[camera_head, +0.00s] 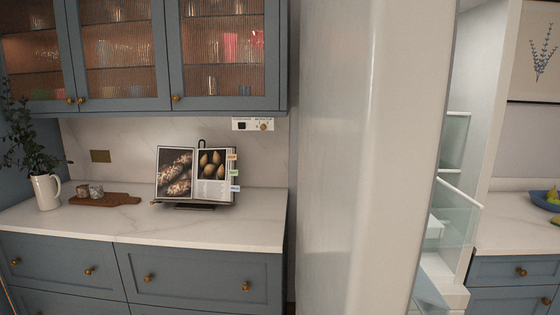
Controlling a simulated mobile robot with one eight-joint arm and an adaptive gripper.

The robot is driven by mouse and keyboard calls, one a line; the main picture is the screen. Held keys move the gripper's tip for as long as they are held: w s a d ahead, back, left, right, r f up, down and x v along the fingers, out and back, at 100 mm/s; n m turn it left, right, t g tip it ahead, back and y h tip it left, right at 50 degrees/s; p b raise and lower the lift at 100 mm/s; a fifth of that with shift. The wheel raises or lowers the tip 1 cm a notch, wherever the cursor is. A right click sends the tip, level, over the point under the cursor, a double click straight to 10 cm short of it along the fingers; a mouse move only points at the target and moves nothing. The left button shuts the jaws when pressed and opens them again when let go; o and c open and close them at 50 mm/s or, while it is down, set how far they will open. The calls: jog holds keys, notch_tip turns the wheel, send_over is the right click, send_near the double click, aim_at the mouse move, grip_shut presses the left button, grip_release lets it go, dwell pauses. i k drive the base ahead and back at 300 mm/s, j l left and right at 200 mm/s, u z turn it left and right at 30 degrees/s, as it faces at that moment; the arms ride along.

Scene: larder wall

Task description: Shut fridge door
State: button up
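The fridge door (365,150) is a tall, pale, glossy panel filling the middle of the head camera view from top to bottom. It stands open, swung out toward me, close to the camera. Past its right edge show clear bins or shelves (458,205) and white fridge parts low down (442,268). I cannot tell which of these belong to the door and which to the interior. The door hides most of the fridge. I see no handle on the visible face. My gripper is not in view.
Left of the door is a marble counter (110,222) with a cookbook on a stand (195,175), a cutting board (105,198) and a white jug of leaves (46,190). Glass-fronted cabinets (120,50) hang above. At right, a blue fruit bowl (545,199) sits on another counter (505,235).

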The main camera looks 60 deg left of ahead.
aim_at(376, 76)
jog(key=k+u, duration=0.1)
jog(key=u, duration=0.35)
jog(key=j+u, duration=0.15)
jog(key=u, duration=0.3)
jog(key=k+j+u, duration=0.1)
jog(key=u, duration=0.4)
jog(key=j+u, duration=0.15)
jog(key=u, duration=0.3)
jog(key=k+j, duration=0.05)
